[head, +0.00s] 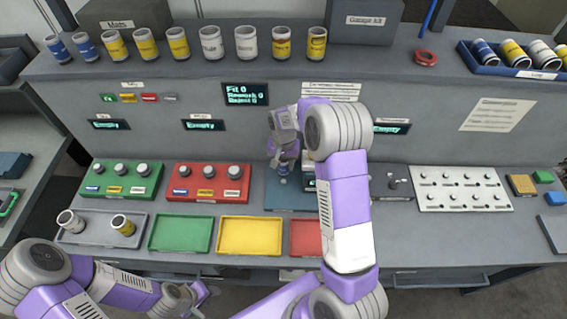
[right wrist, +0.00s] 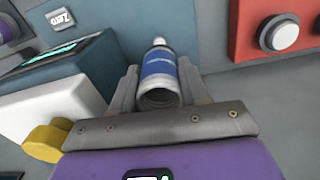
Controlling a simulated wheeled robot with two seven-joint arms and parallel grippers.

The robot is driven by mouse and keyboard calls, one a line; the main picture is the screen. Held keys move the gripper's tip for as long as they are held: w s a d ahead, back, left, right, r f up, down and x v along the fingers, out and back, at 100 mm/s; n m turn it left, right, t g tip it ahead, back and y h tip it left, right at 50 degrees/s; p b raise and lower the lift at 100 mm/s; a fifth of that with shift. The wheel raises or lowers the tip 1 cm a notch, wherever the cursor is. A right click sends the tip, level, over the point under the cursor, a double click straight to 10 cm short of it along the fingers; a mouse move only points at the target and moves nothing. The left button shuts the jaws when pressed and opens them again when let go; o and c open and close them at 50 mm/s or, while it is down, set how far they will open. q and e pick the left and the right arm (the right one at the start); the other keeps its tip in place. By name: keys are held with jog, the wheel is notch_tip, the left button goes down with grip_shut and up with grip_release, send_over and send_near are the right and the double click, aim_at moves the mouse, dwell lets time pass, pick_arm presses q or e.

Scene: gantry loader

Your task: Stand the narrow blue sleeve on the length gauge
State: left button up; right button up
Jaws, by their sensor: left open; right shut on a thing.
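The narrow blue sleeve (right wrist: 159,64) is held between the fingers of my right gripper (right wrist: 158,92), its hollow end facing the wrist camera. A small white rounded tip shows just beyond its far end; I cannot tell what it belongs to. In the head view my right gripper (head: 284,163) is over the teal plate (head: 284,201) of the length gauge, with the sleeve (head: 283,172) small below it. My forearm hides part of the gauge. In the right wrist view the gauge's dark display (right wrist: 60,68) is at left. I cannot tell whether the sleeve touches the plate. My left gripper (head: 192,300) is open and empty at the front.
A red block (head: 208,198) and a green block (head: 122,192) with knobs stand left of the gauge. Green (head: 180,249), yellow (head: 249,252) and red trays (head: 305,252) lie in front. A grey tray (head: 97,238) holds two sleeves. Several sleeves line the back shelf.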

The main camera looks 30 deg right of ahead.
jog(key=shift+f+b, duration=2.15)
jog(key=shift+f, duration=1.1)
jog(key=shift+f, duration=0.15)
jog(key=o, duration=1.4)
jog(key=shift+c, duration=0.2)
notch_tip(320, 180, up, 8)
jog(key=shift+f, duration=0.2)
